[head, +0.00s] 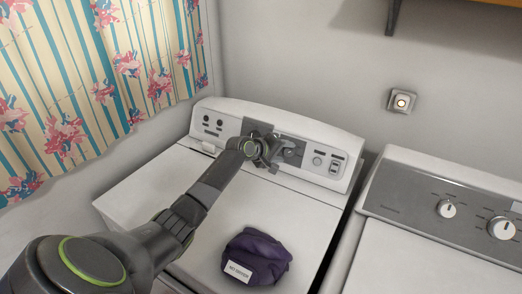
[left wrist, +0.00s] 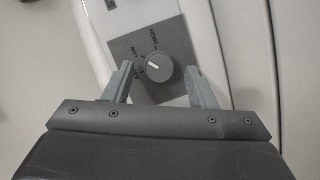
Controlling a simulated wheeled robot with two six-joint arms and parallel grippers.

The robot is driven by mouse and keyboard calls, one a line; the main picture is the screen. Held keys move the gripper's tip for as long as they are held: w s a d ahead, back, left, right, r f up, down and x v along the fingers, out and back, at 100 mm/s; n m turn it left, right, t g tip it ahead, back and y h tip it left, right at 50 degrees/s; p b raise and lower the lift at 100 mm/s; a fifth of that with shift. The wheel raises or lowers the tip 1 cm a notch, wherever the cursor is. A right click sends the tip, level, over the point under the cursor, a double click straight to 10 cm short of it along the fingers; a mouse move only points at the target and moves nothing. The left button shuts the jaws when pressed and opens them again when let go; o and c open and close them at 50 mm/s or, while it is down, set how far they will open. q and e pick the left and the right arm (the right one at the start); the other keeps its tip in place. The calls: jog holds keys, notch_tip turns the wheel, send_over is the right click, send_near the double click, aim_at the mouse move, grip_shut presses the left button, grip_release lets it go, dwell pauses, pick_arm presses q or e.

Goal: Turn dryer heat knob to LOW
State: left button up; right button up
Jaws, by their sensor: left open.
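The heat knob (left wrist: 160,72) is round and dark with a white pointer mark, on a dark grey square plate (left wrist: 180,42) with small printed labels. One label to the upper left of the knob looks like LOW. The pointer tilts to the left; its exact setting is hard to read. My left gripper (left wrist: 158,70) is open, with one finger on each side of the knob. Contact cannot be made out. In the head view the left gripper (head: 268,150) is at the control panel of the white dryer (head: 140,207) and covers part of it.
A purple cloth bundle (head: 262,248) with a white label lies on the dryer top. A second white machine with knobs (head: 447,209) stands to the right across a narrow gap. A striped floral curtain (head: 100,70) hangs at left.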

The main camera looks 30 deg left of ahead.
pick_arm(q)
jog(key=b+v, duration=0.1)
jog(key=v, duration=1.5)
jog(key=shift+s, duration=0.15)
